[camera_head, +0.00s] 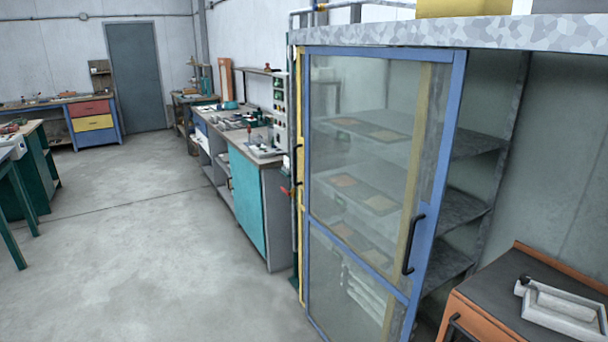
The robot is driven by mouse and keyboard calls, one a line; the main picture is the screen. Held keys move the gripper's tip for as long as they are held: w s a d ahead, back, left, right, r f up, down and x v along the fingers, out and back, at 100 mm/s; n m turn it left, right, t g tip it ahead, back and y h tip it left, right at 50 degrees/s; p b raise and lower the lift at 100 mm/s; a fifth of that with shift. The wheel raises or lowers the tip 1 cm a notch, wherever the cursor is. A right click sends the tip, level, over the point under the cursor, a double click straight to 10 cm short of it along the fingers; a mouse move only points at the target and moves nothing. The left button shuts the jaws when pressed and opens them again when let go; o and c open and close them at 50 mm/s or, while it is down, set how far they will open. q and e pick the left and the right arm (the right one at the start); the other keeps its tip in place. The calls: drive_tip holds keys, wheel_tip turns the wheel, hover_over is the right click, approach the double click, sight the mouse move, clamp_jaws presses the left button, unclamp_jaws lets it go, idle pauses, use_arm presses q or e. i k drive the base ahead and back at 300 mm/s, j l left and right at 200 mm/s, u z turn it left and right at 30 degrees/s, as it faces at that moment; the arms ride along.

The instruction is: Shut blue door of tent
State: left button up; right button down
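The blue-framed door (434,180) with clear panels is at the right of the head view, on the front of a tall grey shelved cabinet or tent (500,36). A black handle (413,244) sits on the door's right upright. The right part of the front is uncovered and shows bare shelves (462,207) beside the door. A yellow frame edge (300,150) with another black handle (297,165) shows at the door's left side. More shelves with flat panels show through the clear door. Neither of my grippers is in view.
An orange cart (492,318) with a dark top and a grey tray (562,311) stands close at the lower right. A workbench with a teal door (247,201) lies behind, to the left. The grey floor (150,260) at left is clear.

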sight(424, 234)
drive_tip(key=i+j+u, duration=0.35)
drive_tip(key=i, duration=0.2)
drive_tip(key=i+j+u, duration=0.35)
drive_tip(key=i, duration=0.2)
drive_tip(key=i+u, duration=0.35)
drive_tip(key=i, duration=0.25)
